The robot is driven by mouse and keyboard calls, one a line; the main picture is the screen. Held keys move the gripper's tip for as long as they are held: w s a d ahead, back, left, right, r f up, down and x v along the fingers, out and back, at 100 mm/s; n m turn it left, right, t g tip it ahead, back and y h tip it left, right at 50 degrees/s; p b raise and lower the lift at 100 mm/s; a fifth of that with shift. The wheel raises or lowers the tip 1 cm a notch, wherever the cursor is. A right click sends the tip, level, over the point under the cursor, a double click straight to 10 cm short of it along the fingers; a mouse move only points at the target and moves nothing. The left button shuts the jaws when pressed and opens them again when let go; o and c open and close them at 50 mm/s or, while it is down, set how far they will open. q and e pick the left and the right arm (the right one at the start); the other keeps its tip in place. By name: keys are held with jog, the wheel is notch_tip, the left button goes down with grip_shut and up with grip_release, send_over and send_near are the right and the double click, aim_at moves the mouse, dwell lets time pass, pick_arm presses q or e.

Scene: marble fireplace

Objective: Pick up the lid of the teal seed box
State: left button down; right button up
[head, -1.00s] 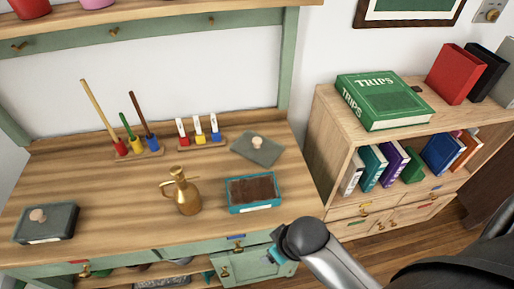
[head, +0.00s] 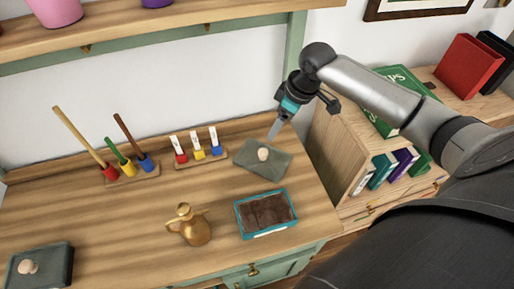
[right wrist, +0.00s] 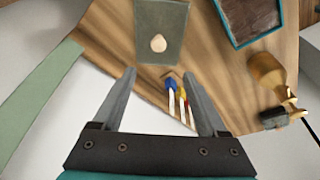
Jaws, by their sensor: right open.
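The lid (head: 256,166) is a flat grey-green plate with a pale round knob, lying on the wooden bench top behind the teal seed box (head: 238,218). The box is open and filled with dark soil. My right gripper (head: 276,132) is above the back edge of the lid, apart from it, jaws open and empty. In the right wrist view the lid (right wrist: 172,42) and its knob lie ahead of the open fingers (right wrist: 168,92), with the teal box (right wrist: 285,22) at upper right. My left gripper is not in view.
A brass watering can (head: 195,230) stands left of the box. A rack with red, yellow and blue labelled holders (head: 199,153) and a tool stand (head: 130,172) are at the back. A grey lidded box (head: 52,266) is at the left. A bookcase (head: 345,150) adjoins the right.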

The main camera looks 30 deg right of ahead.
notch_tip(320, 180, down, 4)
jog(key=b, duration=0.2)
send_over(263, 151)
jog(key=s, duration=0.2)
jog(key=f, duration=0.5)
jog(key=shift+d+f, duration=0.2)
jog(key=shift+f, duration=0.05)
jog(key=x, duration=0.1)
jog(key=b+x, duration=0.1)
jog(key=x, duration=0.1)
jog(key=b+x, duration=0.1)
jog(key=shift+w+d+f, duration=0.2)
jog(key=shift+w+f, duration=0.05)
jog(key=shift+f, duration=0.05)
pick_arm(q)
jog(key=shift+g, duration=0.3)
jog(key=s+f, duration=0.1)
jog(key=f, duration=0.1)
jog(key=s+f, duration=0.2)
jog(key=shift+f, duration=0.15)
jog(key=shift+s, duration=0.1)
pick_arm(e)
jog(key=shift+c, duration=0.3)
grip_shut()
